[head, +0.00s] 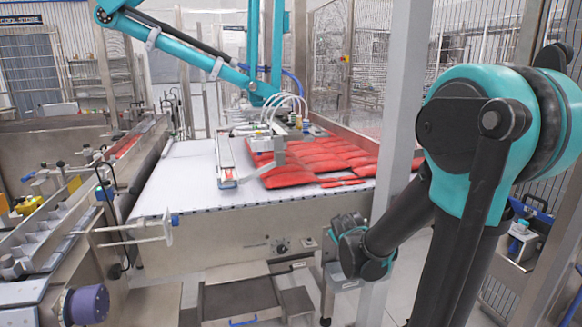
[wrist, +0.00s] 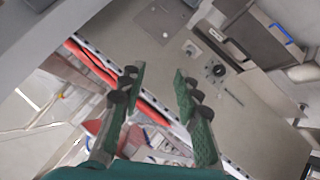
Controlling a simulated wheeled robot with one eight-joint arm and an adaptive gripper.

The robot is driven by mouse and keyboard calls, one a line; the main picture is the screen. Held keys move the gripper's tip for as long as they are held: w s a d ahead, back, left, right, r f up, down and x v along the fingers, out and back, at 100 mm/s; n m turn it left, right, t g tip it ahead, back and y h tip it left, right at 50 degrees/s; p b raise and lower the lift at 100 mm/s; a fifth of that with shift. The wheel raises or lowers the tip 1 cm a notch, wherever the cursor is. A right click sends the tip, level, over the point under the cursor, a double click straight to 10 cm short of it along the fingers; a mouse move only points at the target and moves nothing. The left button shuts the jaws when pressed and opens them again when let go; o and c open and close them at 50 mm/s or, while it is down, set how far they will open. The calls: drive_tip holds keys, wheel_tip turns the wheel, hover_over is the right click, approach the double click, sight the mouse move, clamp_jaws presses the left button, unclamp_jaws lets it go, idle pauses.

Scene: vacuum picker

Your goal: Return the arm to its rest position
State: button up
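My teal and black arm (head: 483,150) rises at the right of the head view. The fingers are hard to make out in the head view. In the wrist view my gripper (wrist: 160,78) has its two green-padded fingers spread apart. Nothing is held between them. Beyond them are the conveyor's steel side and a strip of red packs, apart from the fingers as far as I can tell.
The grey post (head: 398,110) stands close beside my forearm. The white conveyor (head: 190,175) carries several red packs (head: 315,160) under a teal picker arm (head: 185,50). A control knob (wrist: 218,70) sits on its steel side. A mesh fence (head: 545,235) is at the right.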

drive_tip(key=s+d+f+m+g, duration=0.1)
drive_tip(key=s+f+m+g, duration=0.2)
drive_tip(key=s, duration=0.8)
drive_tip(key=s+d+f+m+g+y, duration=0.1)
drive_tip(key=s+f+m+g, duration=0.2)
drive_tip(key=s, duration=0.9)
wheel_tip(320, 180, down, 3)
drive_tip(key=shift+s+d+r+g, duration=0.15)
drive_tip(key=shift+s+d+g, duration=0.05)
drive_tip(key=shift+d+g, duration=0.1)
